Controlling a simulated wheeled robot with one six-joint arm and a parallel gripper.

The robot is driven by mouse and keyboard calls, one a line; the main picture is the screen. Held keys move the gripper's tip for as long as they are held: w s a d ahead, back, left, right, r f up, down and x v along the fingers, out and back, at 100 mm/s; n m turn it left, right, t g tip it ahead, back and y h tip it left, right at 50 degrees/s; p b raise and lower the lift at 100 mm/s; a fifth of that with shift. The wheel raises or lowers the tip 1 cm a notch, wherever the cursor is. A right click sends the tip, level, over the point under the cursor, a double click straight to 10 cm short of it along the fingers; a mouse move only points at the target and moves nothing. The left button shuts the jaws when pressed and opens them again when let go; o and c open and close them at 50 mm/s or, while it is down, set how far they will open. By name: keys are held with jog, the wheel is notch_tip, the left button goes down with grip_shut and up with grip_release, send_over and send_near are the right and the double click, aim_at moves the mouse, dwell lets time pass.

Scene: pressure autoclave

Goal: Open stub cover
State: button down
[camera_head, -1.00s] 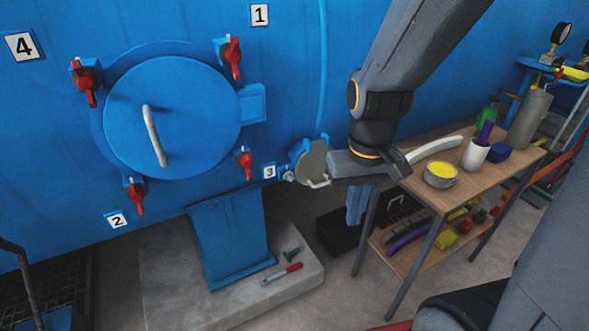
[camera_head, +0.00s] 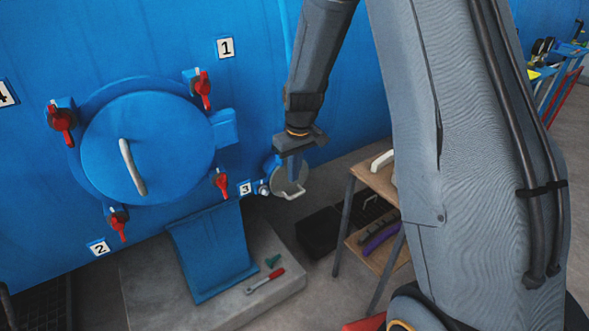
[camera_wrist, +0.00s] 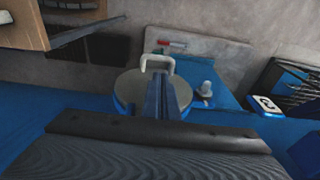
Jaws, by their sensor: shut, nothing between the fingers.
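The stub cover (camera_head: 281,183) is a small round grey disc in a blue rim, low on the blue vessel wall beside the number 3 plate. Its pale U-shaped handle (camera_head: 293,194) sticks out at the lower edge. My gripper (camera_head: 291,178) points down, with its blue fingers in front of the cover's upper part. In the wrist view, my gripper (camera_wrist: 160,76) is shut and empty, its fingertips close to the handle (camera_wrist: 157,62) and over the cover (camera_wrist: 129,88). I cannot tell whether they touch. The fingers hide part of the cover.
The large blue door (camera_head: 150,150) with several red clamps is at left. A wooden table (camera_head: 376,182) stands at right, partly hidden by my arm. A red-handled tool (camera_head: 265,280) lies on the concrete plinth (camera_head: 225,305). A black case (camera_head: 318,232) is on the floor.

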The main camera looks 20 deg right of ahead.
aim_at(292, 187)
jog(key=f, duration=0.4)
jog(key=w+f+p, duration=0.1)
jog(key=f, duration=0.1)
jog(key=shift+a+f, duration=0.15)
jog(key=shift+f, duration=0.2)
jog(key=shift+s, duration=0.2)
